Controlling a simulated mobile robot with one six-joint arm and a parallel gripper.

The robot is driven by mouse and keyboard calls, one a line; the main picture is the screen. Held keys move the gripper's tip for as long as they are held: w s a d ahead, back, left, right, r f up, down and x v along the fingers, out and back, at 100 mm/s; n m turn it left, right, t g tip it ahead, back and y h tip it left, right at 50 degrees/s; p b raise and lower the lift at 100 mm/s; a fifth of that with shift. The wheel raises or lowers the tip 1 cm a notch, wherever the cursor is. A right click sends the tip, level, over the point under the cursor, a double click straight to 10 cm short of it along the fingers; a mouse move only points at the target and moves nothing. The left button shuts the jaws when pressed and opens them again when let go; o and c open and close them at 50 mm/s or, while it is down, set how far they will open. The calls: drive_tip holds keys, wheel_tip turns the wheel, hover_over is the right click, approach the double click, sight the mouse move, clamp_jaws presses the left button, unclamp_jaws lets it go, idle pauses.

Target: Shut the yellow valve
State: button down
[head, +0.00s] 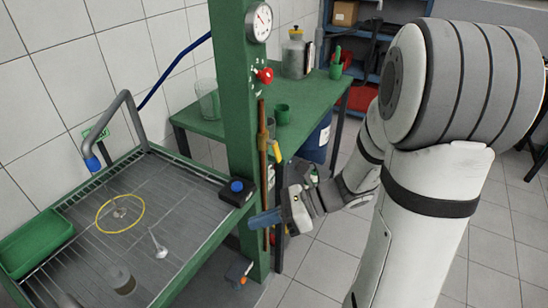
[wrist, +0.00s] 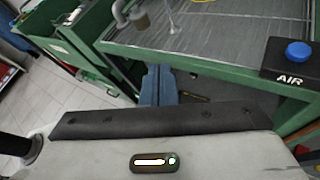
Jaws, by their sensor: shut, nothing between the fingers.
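The yellow valve handle (head: 276,151) shows in the head view beside the copper pipe (head: 264,170) on the green post. It is small and slants a little; I cannot tell whether the valve is open or shut. My gripper (head: 256,220) is below the handle and apart from it, with its blue fingers pointing left, near the tray table's right corner. The fingers show together in the wrist view (wrist: 158,84), shut and empty. The yellow handle is not clearly visible in the wrist view.
A green post (head: 236,90) carries a gauge (head: 259,22) and a red knob (head: 265,76). A black box with a blue button (head: 237,186), marked AIR in the wrist view (wrist: 290,76), sits at the tray table's corner. A green workbench (head: 310,108) stands behind.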

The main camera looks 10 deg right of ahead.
drive_tip(key=w+d+f+m+t+h+b, duration=0.1)
drive_tip(key=w+d+f+m+t, duration=0.3)
drive_tip(key=m, duration=0.6)
drive_tip(key=w+d+f+m+t+h+b, duration=0.1)
drive_tip(key=w+d+f+m+t+b, duration=0.1)
drive_tip(key=w+d+f+m+t, duration=0.3)
drive_tip(key=w+d+m+t, duration=0.3)
drive_tip(key=d+m+t, duration=0.1)
drive_tip(key=m+t, duration=0.1)
drive_tip(key=shift+w+f+m+t+h, duration=0.25)
drive_tip(key=shift+w+m+t+h, duration=0.05)
drive_tip(key=shift+m, duration=0.3)
drive_tip(key=shift+w+a, duration=0.1)
drive_tip(key=w+a+r+p, duration=0.2)
drive_tip(key=w+a, duration=0.1)
drive_tip(key=w, duration=0.7)
drive_tip(key=shift+w+a+r, duration=0.15)
drive_tip(key=shift+w+a, duration=0.05)
drive_tip(key=shift+w, duration=0.15)
